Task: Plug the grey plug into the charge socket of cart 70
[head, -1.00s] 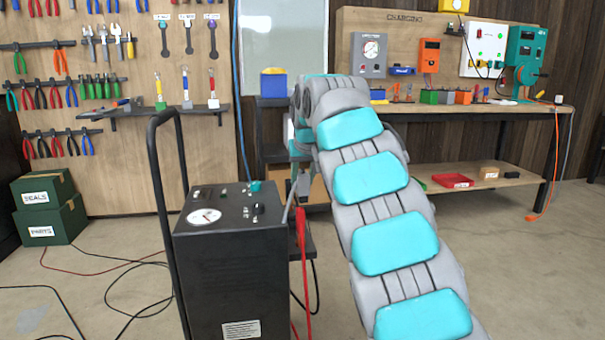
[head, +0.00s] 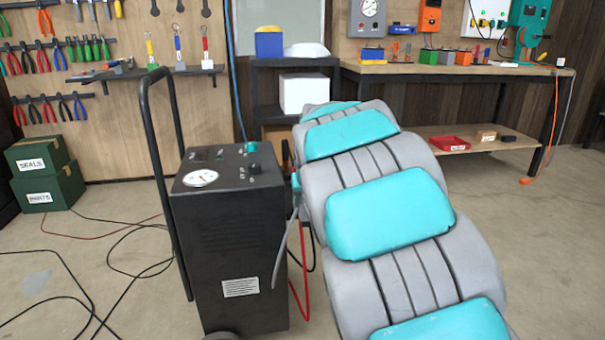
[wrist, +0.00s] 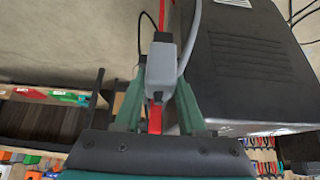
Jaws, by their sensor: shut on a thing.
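My gripper (wrist: 158,88) has green fingers and is shut on the grey plug (wrist: 160,66) in the wrist view. A grey cable (wrist: 192,42) runs from the plug beside the cart. The black cart (head: 238,262) stands left of my arm in the head view, with a round gauge and knobs on its top. Its dark body (wrist: 245,70) fills the right of the wrist view, close to the plug but apparently apart from it. My arm hides most of my gripper and the plug in the head view. I cannot make out the charge socket or a cart number.
A red cable (head: 304,280) hangs beside the cart. Black cables (head: 95,275) lie on the floor at left. A dark shelf unit (head: 262,112) with a white box (head: 303,93) stands behind. The workbench (head: 465,72) is at back right. The right floor is clear.

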